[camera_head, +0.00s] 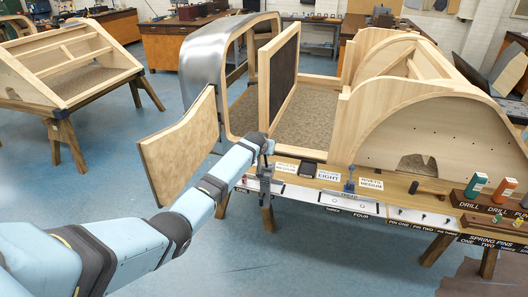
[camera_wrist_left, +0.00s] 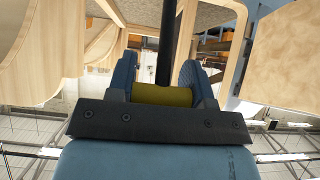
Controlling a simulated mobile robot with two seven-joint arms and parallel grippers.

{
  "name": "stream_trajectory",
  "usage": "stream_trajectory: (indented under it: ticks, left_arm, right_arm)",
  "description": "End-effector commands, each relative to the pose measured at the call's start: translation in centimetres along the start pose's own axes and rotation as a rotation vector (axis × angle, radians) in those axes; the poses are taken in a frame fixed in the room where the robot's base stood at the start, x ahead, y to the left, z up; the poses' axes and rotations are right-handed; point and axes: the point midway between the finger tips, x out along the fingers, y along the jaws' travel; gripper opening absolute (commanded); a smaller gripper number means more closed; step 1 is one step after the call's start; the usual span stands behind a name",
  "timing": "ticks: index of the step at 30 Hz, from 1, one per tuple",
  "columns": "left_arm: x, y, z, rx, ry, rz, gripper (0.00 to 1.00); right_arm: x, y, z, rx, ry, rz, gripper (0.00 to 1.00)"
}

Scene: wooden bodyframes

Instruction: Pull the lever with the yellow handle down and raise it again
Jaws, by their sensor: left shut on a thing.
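The yellow handle (camera_wrist_left: 162,95) lies crosswise between the two blue fingers of my left gripper (camera_wrist_left: 157,76) in the left wrist view. The gripper is shut on it. The dark lever rod (camera_wrist_left: 169,40) runs from behind the handle to the top of that view. In the head view my left arm reaches from the lower left to the bench's near left end, where the gripper (camera_head: 266,150) is small. The yellow handle is hidden there. A small grey fixture (camera_head: 265,181) stands just below the gripper. My right gripper is not in view.
The long bench (camera_head: 310,177) carries label cards, a blue-based tool (camera_head: 349,182), a dark-handled hammer (camera_head: 427,188) and drill boxes (camera_head: 476,183). Large wooden bodyframes (camera_head: 440,130) stand behind it. A curved wooden door panel (camera_head: 180,148) is left of my arm. The blue floor at lower centre is clear.

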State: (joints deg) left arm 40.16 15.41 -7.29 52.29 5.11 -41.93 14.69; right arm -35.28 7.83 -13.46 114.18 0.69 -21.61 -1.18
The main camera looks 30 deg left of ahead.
Motion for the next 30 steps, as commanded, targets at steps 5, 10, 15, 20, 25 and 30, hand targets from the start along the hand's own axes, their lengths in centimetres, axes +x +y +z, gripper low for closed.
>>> stream_trajectory:
  ticks: [5, 10, 15, 20, 25, 30]
  left_arm:
    - [0.12, 0.04, -0.11, 0.001, 0.002, 0.001, 0.04]
    - [0.14, 0.04, -0.07, 0.001, 0.001, 0.001, 0.04]
    - [0.15, 0.04, -0.01, 0.001, 0.000, 0.001, 0.04]
    - [0.15, 0.04, 0.02, 0.001, 0.000, 0.000, 0.72]
    - [0.14, 0.03, 0.01, 0.001, -0.001, 0.000, 0.72]
    - [-0.04, 0.01, 0.00, 0.001, 0.000, 0.000, 0.72]
  right_arm:
    - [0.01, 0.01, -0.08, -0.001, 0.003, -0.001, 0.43]
    - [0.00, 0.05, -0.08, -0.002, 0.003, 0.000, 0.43]
    - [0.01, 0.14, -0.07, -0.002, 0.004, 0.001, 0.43]
    - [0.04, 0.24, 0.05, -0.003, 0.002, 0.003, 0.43]
    - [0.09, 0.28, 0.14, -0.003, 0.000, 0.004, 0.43]
    - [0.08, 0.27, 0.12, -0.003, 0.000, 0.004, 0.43]
